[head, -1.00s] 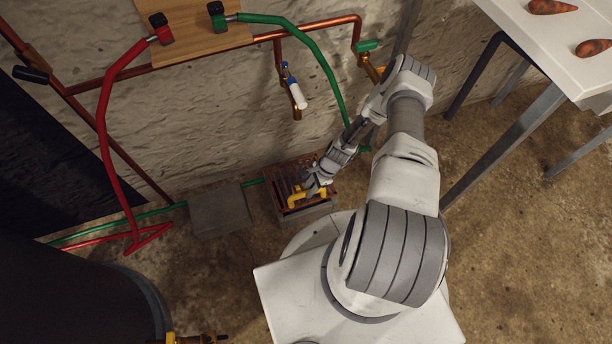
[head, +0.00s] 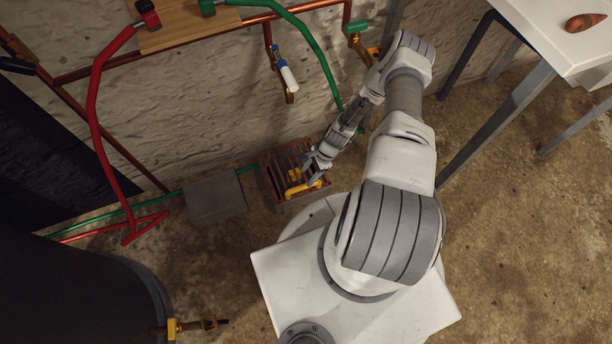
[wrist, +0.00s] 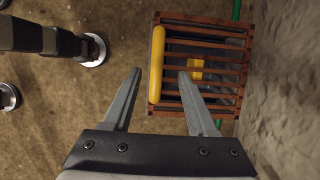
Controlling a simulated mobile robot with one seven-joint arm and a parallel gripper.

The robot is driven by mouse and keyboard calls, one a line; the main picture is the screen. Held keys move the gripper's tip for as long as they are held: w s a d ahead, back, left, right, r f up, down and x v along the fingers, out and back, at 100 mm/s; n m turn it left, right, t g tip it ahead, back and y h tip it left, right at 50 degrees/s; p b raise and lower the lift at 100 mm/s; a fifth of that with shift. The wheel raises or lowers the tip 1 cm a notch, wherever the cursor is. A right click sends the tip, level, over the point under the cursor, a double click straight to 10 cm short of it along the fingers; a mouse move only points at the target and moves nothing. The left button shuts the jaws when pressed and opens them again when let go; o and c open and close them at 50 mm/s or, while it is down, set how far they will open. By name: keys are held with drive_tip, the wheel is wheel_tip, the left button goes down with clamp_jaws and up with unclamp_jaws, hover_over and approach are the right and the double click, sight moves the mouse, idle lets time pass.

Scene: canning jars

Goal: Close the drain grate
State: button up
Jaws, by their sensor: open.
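A smaller yellow piece (wrist: 196,69) shows between the slats. My gripper (wrist: 160,73) is open, and its fingers appear on either side of the handle in the wrist view. I cannot tell whether they touch it, or how far the grate is tilted.
A grey block (head: 215,197) sits left of the drain. Red (head: 96,110) and green (head: 315,50) hoses and copper pipes run along the wall. A dark barrel (head: 75,300) stands at lower left, a white table (head: 560,40) at upper right. Bare floor lies at right.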

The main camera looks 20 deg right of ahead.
drive_tip(key=p+v, duration=0.4)
drive_tip(key=v, duration=1)
drive_tip(key=shift+r, duration=0.3)
drive_tip(key=shift+s, duration=0.1)
drive_tip(key=w+r+n+t+h, duration=0.15)
drive_tip(key=w+r+n, duration=0.25)
drive_tip(key=r, duration=1.2)
drive_tip(key=w+r+n+g+h, duration=0.1)
drive_tip(key=w+r+n+h, duration=0.3)
drive_tip(key=r, duration=1.3)
drive_tip(key=s+a+r+n+t, duration=0.1)
drive_tip(key=s+a+r+n, duration=0.25)
drive_tip(key=r, duration=0.55)
drive_tip(key=s+a+r+n+t, duration=0.25)
drive_tip(key=s+r, duration=0.25)
drive_tip(key=r, duration=0.3)
drive_tip(key=s+a+r+n+t, duration=0.2)
drive_tip(key=s+a+r+n, duration=0.25)
drive_tip(key=s+r, duration=0.55)
wheel_tip(320, 180, up, 18)
drive_tip(key=s+p, duration=0.2)
drive_tip(key=p, duration=1.8)
drive_tip(key=shift+r+g+y+p, duration=0.2)
drive_tip(key=shift+g+y+p, duration=0.15)
drive_tip(key=shift+y, duration=0.1)
drive_tip(key=shift+s+a+m, duration=0.1)
drive_tip(key=shift+a+m, duration=0.05)
drive_tip(key=shift+m, duration=0.1)
